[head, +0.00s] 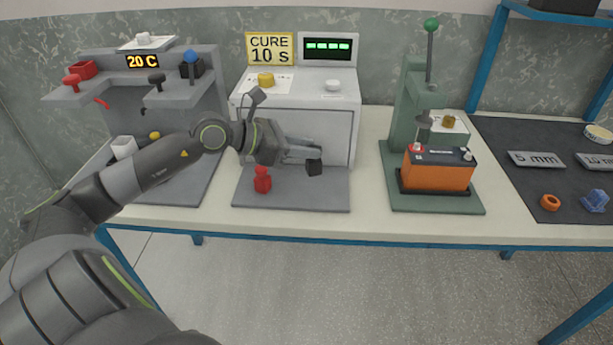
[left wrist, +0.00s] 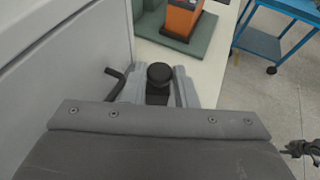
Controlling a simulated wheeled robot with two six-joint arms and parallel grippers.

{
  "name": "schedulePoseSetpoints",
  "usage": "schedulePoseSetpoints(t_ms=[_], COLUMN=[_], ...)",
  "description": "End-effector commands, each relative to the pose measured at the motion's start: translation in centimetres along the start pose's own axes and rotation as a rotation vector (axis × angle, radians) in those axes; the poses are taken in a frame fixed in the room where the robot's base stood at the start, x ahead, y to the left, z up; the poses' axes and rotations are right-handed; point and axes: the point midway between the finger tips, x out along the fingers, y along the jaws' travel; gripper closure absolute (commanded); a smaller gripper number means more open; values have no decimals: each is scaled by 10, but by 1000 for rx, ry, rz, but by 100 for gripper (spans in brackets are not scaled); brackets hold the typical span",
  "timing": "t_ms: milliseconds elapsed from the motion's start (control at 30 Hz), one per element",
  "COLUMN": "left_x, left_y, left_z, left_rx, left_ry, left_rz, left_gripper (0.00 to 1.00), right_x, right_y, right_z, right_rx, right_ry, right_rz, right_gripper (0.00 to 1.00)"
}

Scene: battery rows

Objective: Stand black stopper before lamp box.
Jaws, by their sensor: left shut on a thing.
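The black stopper (head: 314,167) is between the fingertips of my left gripper (head: 305,155), which is shut on it. It is held in front of the lamp box (head: 297,133), above the right part of the grey mat (head: 325,197). In the left wrist view the black stopper (left wrist: 158,78) shows its round dark top between the two grey fingers. The lamp box (left wrist: 75,50) fills the left of that view. A red stopper (head: 262,180) stands on the mat, left of the black one.
A green press (head: 400,130) with an orange battery (head: 437,173) stands to the right. A grey rack with a 20 C display (head: 142,62) stands to the left. The dark mat (head: 510,180) at far right carries small parts. The table's front edge is close to the grey mat.

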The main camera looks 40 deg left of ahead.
Motion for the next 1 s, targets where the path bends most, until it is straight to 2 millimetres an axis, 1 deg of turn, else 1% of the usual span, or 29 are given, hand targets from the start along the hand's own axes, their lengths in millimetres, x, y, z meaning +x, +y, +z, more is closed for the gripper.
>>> schedulePoseSetpoints(t_ms=[33,267,400,467,700,833,867,1000], left_x=[3,10,18,21,21,23,22,22], left_y=[0,0,0,-1,0,0,0,0], left_z=[-8,-25,-44,-50,-51,-55,-54,-54], left_rx=[-5,-2,-5,-2,2,1,1,1], left_ry=[0,1,1,1,1,1,1,1], left_rz=[0,-1,0,0,0,0,0,0], left_gripper=[96,96,96,96,96,96,72,53], right_x=[0,1,2,2,2,5,4,3], right_y=[0,0,0,0,0,-1,0,0], right_z=[0,-1,-1,-2,-3,-2,-3,-3], right_rx=[0,0,0,0,0,0,0,0], right_ry=[0,0,1,2,3,0,0,-1], right_rz=[0,0,0,0,0,0,0,0], right_gripper=[64,64,64,64,64,64,64,64])
